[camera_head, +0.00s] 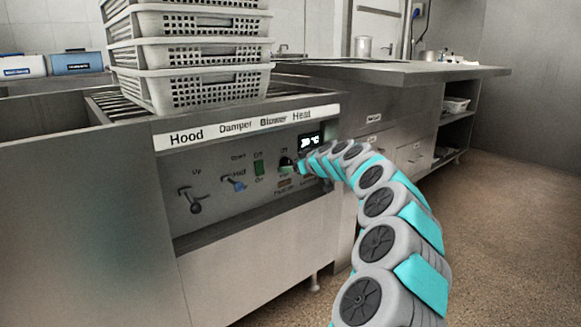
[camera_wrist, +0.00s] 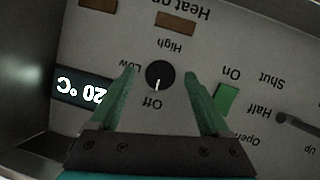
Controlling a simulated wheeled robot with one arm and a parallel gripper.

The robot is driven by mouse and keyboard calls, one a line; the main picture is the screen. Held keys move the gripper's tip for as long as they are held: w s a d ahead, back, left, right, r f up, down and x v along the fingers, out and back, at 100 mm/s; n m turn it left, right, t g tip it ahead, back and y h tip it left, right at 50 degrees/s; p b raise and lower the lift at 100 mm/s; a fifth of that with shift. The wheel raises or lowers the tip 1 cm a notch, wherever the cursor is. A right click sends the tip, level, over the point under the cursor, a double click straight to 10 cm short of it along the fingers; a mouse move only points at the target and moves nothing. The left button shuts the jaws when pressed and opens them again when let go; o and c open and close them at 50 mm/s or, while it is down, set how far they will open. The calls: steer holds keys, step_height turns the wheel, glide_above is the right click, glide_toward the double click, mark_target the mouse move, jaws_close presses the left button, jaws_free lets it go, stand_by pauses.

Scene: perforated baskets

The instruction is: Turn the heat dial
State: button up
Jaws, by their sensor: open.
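The heat dial (camera_wrist: 159,75) is a round black knob with a white mark, seen upside down in the wrist view. Its mark points toward the word Off; Low and High are printed around it. My gripper (camera_wrist: 161,71) is open, with one green finger on each side of the dial. Gaps show between the fingers and the knob; whether they are level with it in depth I cannot tell. In the head view, the dial (camera_head: 286,161) is a dark knob on the control panel, and my gripper (camera_head: 302,165) is right beside it, partly hiding the panel.
A lit display (camera_wrist: 82,92) reads 20 °C. A green blower switch (camera_wrist: 227,98) and a damper lever (camera_wrist: 283,118) are beside the gripper. The hood lever (camera_head: 190,200) is farther left. Stacked white baskets (camera_head: 205,88) stand on the machine above the panel.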

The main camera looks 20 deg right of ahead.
steer(key=shift+w+a+f, duration=0.15)
steer(key=shift+w+f, duration=0.1)
steer(key=shift+w, duration=0.3)
jaws_close()
stand_by(0.5)
